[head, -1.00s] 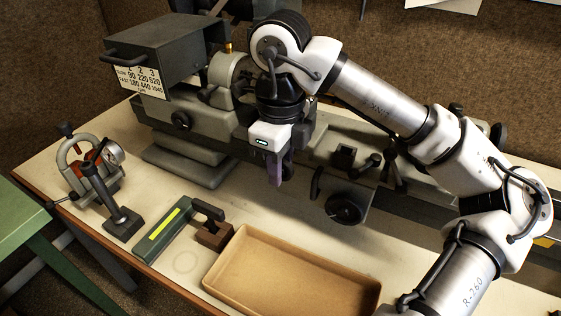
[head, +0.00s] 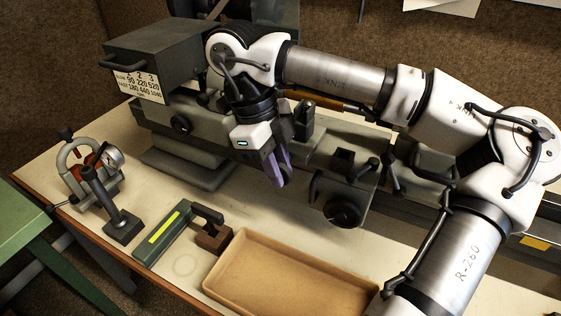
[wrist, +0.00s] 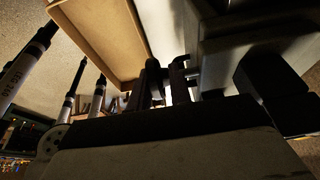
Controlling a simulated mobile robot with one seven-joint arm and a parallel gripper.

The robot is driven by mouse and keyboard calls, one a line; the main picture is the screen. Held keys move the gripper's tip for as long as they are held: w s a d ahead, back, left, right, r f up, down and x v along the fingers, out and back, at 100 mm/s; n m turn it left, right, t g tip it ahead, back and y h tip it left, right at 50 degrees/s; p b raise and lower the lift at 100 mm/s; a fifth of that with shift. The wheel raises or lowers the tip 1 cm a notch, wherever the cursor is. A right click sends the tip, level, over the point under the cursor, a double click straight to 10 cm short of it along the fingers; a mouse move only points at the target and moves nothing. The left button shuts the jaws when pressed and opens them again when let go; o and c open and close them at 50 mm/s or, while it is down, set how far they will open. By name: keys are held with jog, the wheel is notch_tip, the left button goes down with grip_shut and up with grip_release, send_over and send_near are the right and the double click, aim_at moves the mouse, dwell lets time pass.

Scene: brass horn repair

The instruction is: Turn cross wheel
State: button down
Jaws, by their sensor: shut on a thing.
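My gripper (head: 279,180) points down at the front of the grey lathe (head: 210,125), with its purple fingers close together. It is shut on a small dark rounded part at the lathe's front, which appears to be the cross wheel (head: 288,173). The fingers hide most of that part, so its turn angle cannot be read. In the wrist view, the two dark fingers (wrist: 164,82) are seen from behind against a bright gap, and the held part is too dark to make out.
A black handwheel (head: 343,210) and a lever (head: 314,186) sit just right of my gripper. A tan tray (head: 290,275), a green block tool (head: 165,232) and a gauge stand (head: 90,170) occupy the bench in front. Bare bench lies between lathe and tray.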

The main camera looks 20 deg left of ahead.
jog(key=shift+s+a+g+h+p, duration=0.15)
jog(key=shift+h+p, duration=0.2)
jog(key=shift+h, duration=0.2)
jog(key=shift+s+a+g+h+p, duration=0.15)
jog(key=shift+h+p, duration=0.15)
jog(key=shift+h, duration=0.25)
jog(key=shift+f+h+p, duration=0.2)
jog(key=shift+h+p, duration=0.35)
jog(key=shift+h, duration=0.15)
jog(key=shift+f, duration=0.1)
jog(key=c, duration=1.5)
grip_release()
jog(key=shift+a, duration=0.1)
jog(key=shift+r, duration=0.2)
